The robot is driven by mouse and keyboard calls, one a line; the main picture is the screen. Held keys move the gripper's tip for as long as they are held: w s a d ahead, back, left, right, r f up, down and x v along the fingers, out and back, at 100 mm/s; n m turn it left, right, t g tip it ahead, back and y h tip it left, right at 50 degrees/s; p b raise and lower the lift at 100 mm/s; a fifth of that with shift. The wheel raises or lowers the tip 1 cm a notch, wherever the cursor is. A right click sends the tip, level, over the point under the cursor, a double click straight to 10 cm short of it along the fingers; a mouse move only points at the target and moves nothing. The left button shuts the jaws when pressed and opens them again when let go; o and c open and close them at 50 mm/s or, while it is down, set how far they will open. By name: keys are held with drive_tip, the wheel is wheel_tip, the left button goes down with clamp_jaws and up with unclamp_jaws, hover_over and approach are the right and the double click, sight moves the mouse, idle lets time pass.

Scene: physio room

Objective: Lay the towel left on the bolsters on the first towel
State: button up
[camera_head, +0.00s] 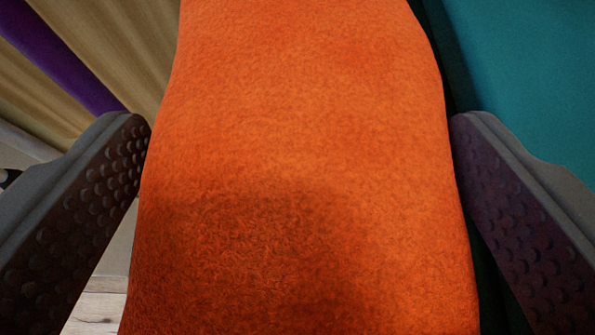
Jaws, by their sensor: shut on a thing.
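An orange towel (310,130) fills the middle of the view, between the two fingers of my gripper (300,145). The left finger touches the towel's left edge near its tip, and the right finger is against its right edge. My gripper is shut on the towel. The towel looks thick and folded, with a shadow over its lower part. Its far and near ends run out of the frame. No other towel and no bolsters can be made out.
A teal padded surface (535,70) lies to the right, with a dark edge beside the towel. Beige curtain-like folds (120,45) and a purple strip (58,55) are at upper left. A pale wooden floor (95,312) shows at lower left.

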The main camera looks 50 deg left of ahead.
drive_tip(key=o, duration=0.9)
drive_tip(key=shift+o, duration=0.2)
drive_tip(key=shift+r, duration=0.1)
drive_tip(key=shift+s+d+r, duration=0.2)
drive_tip(key=shift+d, duration=0.1)
drive_tip(key=p+v, duration=0.1)
drive_tip(key=v, duration=1)
drive_tip(key=shift+s+d+f, duration=0.1)
